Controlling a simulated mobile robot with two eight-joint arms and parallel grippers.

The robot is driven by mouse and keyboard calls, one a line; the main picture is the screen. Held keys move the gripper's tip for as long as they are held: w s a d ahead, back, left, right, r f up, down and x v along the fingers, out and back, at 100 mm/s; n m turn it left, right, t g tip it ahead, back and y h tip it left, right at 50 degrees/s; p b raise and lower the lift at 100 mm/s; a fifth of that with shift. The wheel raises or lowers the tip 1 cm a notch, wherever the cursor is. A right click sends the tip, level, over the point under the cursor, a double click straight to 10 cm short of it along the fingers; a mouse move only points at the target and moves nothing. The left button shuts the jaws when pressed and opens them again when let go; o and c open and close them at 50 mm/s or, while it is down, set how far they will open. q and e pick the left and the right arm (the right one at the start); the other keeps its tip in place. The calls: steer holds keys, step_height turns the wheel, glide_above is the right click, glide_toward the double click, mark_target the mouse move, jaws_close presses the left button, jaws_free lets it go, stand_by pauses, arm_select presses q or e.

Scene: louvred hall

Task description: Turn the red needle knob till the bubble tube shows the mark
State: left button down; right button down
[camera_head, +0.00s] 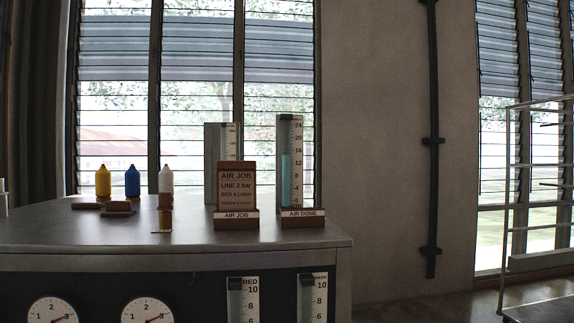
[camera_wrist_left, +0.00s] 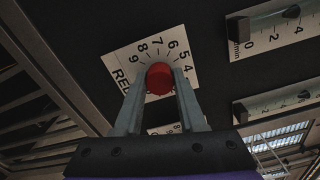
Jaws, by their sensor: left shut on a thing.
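The red needle knob (camera_wrist_left: 159,79) shows in the left wrist view, on a white dial plate (camera_wrist_left: 118,66) marked RED with numbers around it. My left gripper (camera_wrist_left: 160,88) has one finger on each side of the knob and is shut on it. Two scale tubes (camera_wrist_left: 268,30) (camera_wrist_left: 272,104) lie to its right; the upper has a dark piece near the 4. In the head view, two tubes (camera_head: 243,300) (camera_head: 312,300) are on the bench front, the left one labelled RED; their lower ends are cut off. My right gripper is in neither view.
A job card (camera_head: 236,185) reads AIR JOB, LINE 2 bar, RED 4 L/min; its last line is blurred. A tall cylinder (camera_head: 290,160) behind AIR DONE holds blue liquid; another (camera_head: 222,145) stands behind the card. Bottles (camera_head: 132,182) and two dials (camera_head: 52,312) (camera_head: 147,312) are left.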

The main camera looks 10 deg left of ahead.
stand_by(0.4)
arm_select(q)
steer(key=shift+c, duration=2.4)
jaws_free()
steer(key=s+d+m, duration=0.3)
steer(key=s+m, duration=0.6)
steer(key=m, duration=1.5)
steer(key=x, duration=0.9)
steer(key=shift+b, duration=0.35)
steer(key=shift+w, duration=0.3)
jaws_close()
